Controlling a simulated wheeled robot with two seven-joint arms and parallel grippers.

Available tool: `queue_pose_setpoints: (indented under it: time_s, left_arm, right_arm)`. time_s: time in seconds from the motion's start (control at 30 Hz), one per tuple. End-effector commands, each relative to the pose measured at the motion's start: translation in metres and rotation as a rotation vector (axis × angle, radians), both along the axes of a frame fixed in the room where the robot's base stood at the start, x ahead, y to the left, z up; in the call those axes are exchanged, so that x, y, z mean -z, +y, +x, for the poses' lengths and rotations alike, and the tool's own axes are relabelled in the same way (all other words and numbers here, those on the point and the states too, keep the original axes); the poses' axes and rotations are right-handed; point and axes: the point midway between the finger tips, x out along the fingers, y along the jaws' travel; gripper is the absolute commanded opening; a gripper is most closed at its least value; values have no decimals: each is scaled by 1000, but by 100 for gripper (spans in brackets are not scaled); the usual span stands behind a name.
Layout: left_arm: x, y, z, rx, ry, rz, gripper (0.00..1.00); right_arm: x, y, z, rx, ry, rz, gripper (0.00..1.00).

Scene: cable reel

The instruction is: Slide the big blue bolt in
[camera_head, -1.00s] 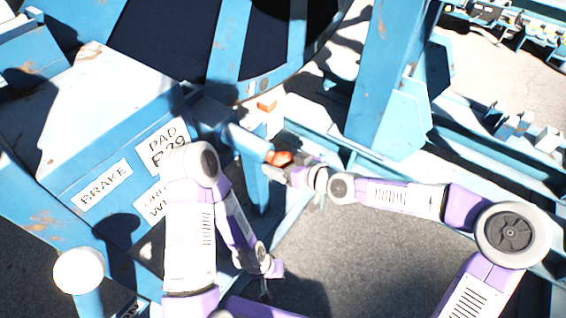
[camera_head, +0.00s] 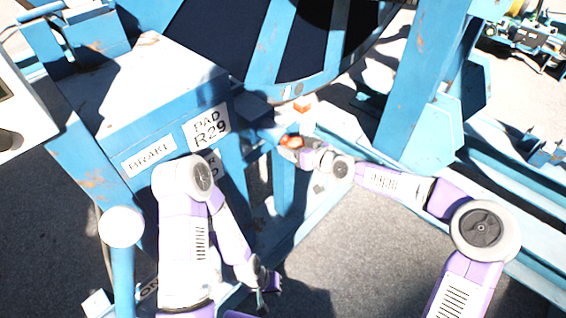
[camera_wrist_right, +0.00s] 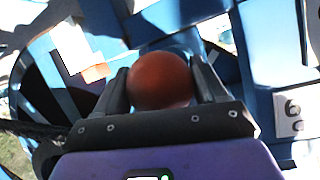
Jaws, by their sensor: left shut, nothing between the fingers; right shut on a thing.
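The blue bolt (camera_head: 262,136) lies at the side of the blue frame below the reel, with a round orange-red knob (camera_head: 291,141) at its near end. The knob fills the space between the fingers in the right wrist view (camera_wrist_right: 160,80). My right gripper (camera_head: 298,147) is shut on this knob. The knob hides most of the bolt in the wrist view. My left gripper (camera_head: 266,284) hangs low and away from the bolt, shut and empty.
A blue brake housing (camera_head: 150,110) with white labels stands to the left. The large dark reel (camera_head: 225,45) is behind. A blue post (camera_head: 420,80) rises on the right. Bare grey ground (camera_head: 350,240) lies in front.

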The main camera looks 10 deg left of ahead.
Motion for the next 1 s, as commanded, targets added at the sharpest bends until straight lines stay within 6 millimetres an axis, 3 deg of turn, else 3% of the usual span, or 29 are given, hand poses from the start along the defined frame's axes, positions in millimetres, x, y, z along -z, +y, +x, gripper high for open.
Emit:
queue_pose_setpoints:
  time_s: [0.03,0.2,0.57,0.6,0.73,1.0]
  left_arm:
    - [3,0,1,-1,-2,0,0]
    - [3,0,1,1,-4,0,0]
    - [3,-1,1,1,-3,0,0]
    - [3,0,1,1,-3,0,0]
    - [3,0,1,1,-3,0,0]
    - [3,0,1,0,-2,0,0]
  right_arm:
    - [-2,13,3,-6,-7,4,17]
    - [-2,27,13,-1,-3,3,17]
    - [-2,32,15,-3,-2,3,16]
    - [-3,33,15,-3,-3,4,76]
    - [-2,32,15,-3,-3,4,93]
    - [-3,31,14,-3,-3,2,93]
